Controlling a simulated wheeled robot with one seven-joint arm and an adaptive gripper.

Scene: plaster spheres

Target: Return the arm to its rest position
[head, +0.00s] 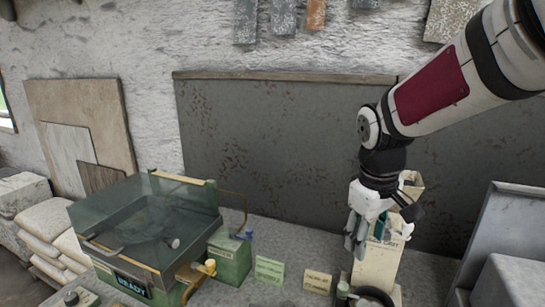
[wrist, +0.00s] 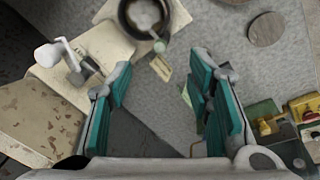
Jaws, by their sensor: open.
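My arm (head: 440,95) reaches in from the upper right in the head view and hangs downward at the wrist. My gripper (head: 355,240) points down in front of a cream upright stand (head: 378,264) and hides part of it. In the wrist view my gripper (wrist: 160,88) shows two teal-padded fingers spread wide apart. Nothing is between the fingers, only the grey worktop (wrist: 155,120) below. I cannot tell from the head view whether the gripper touches the stand.
A green machine with a clear hood and a READY sign (head: 132,287) stands at left. Small label cards (head: 269,270) stand in the middle. A dark round dish (wrist: 145,16) and a grey disc (wrist: 265,29) lie on the worktop. A grey panel (head: 270,140) stands behind.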

